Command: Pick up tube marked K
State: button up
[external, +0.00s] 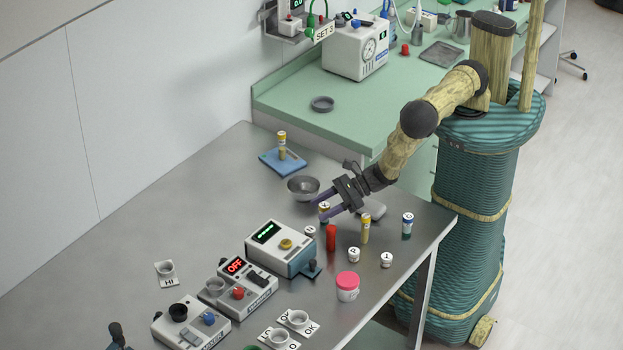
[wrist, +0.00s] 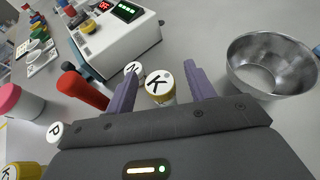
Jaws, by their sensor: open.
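A tube with a white cap marked K (wrist: 159,84) and a yellow band under the cap stands upright in the wrist view, between my finger pads. In the external view this tube (external: 324,207) is partly hidden by my fingers. My gripper (wrist: 164,84) is open, with one purple finger on each side of the cap and gaps showing. In the external view my gripper (external: 321,205) reaches low over the table from the right.
A metal bowl (external: 303,187) stands close beside my gripper. A red tube (external: 331,237), a pink-lidded jar (external: 347,287), a blue-banded tube (external: 407,226) and small lettered caps stand nearby. A white device (external: 283,248) stands in front. A yellow-capped tube (external: 282,146) stands on a blue pad.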

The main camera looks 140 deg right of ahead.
aim_at(324, 205)
jog(key=c, duration=1)
jog(key=shift+c, duration=0.2)
notch_tip(324, 205, up, 10)
jog(key=shift+r+b, duration=0.1)
jog(key=shift+b, duration=0.6)
